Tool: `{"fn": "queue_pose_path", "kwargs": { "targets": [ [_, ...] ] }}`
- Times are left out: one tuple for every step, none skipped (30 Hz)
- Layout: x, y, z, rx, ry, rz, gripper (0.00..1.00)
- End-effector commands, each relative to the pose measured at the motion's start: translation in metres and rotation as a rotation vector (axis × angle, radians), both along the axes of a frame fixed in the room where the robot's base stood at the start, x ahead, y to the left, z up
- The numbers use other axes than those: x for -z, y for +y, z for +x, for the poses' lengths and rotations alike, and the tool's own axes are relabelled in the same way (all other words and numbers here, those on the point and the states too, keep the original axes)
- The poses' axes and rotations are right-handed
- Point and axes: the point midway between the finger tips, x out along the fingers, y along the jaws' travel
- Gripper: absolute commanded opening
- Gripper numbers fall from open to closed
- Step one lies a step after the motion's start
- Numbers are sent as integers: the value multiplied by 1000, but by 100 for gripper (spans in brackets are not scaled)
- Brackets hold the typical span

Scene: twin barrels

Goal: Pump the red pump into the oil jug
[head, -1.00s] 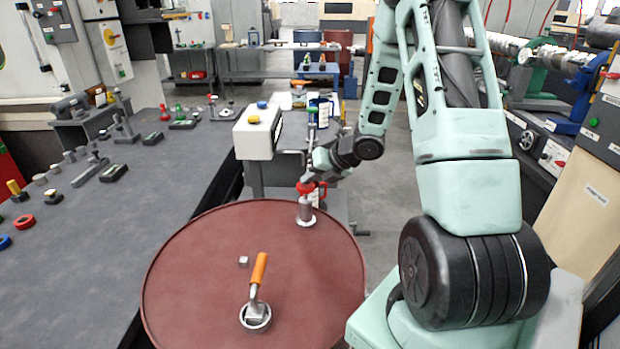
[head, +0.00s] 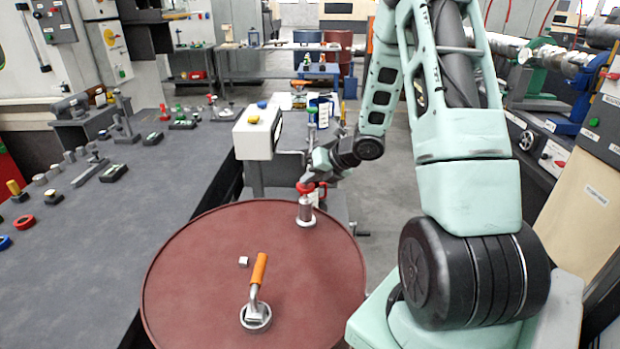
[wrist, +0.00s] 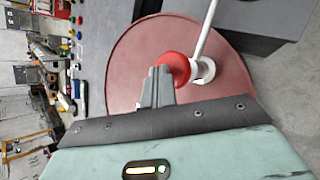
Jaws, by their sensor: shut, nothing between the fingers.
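The red pump has a round red knob (head: 305,187) on a silver upright body (head: 305,210), which stands at the far right edge of the barrel's lid (head: 205,265). The red knob (wrist: 173,66) also shows in the wrist view, beside a white round part (wrist: 203,70) with a long pale rod. My gripper (wrist: 160,70) is shut and empty, its fingertips right at the knob; I cannot tell whether they touch it. In the head view my gripper (head: 313,176) is just above the knob. I cannot make out the oil jug for sure; a small white and red shape sits behind the pump.
A white box with blue and yellow buttons (head: 258,130) stands behind the barrel. A grey workbench (head: 120,240) with several parts runs along the left. Open floor lies behind my arm.

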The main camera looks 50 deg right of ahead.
Motion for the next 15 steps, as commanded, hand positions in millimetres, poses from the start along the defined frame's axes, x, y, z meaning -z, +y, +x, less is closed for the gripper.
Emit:
{"fn": "queue_pose_path", "kwargs": {
  "targets": [
    [0,0,0,-1,1,0,0],
    [0,0,0,-1,1,0,0],
    [0,0,0,-1,1,0,0],
    [0,0,0,-1,1,0,0],
    [0,0,0,-1,1,0,0],
    [0,0,0,-1,1,0,0],
    [0,0,0,-1,1,0,0],
    [1,0,0,0,1,1,0],
    [1,1,0,2,2,3,0],
    [1,3,0,6,3,6,0],
    [2,5,1,10,4,12,0],
    [3,9,2,21,6,22,0],
    [4,12,3,33,9,33,0],
    [5,17,4,46,11,46,0],
    [8,20,3,58,11,60,0]
  ]
}}
